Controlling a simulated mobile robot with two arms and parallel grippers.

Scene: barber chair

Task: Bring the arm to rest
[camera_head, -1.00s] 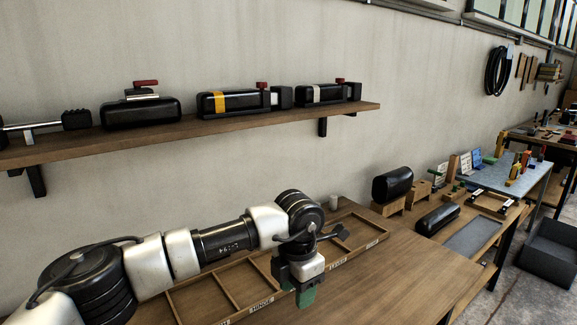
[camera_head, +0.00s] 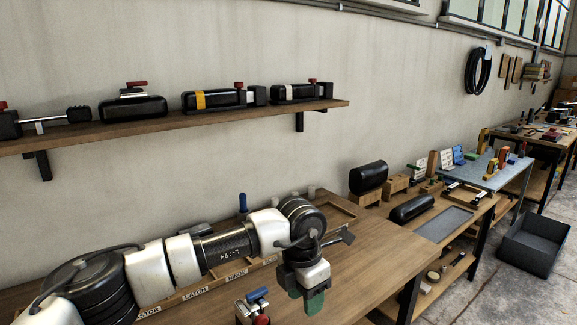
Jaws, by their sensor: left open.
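My left arm reaches in from the lower left in the head view, lying low across the wooden bench (camera_head: 372,258). My left gripper (camera_head: 308,298) hangs at its end with green fingertips pointing down, over the front part of the bench. It is open, and I see nothing between its fingers. The arm hides part of the labelled wooden tray (camera_head: 343,217) behind it. My right gripper is not in view.
A wall shelf (camera_head: 230,119) holds several black padded parts above the bench. A small device with a blue handle (camera_head: 257,295) stands left of the gripper. Black cushions (camera_head: 369,177) and wooden blocks sit on a side bench. A dark bin (camera_head: 533,243) stands on the floor.

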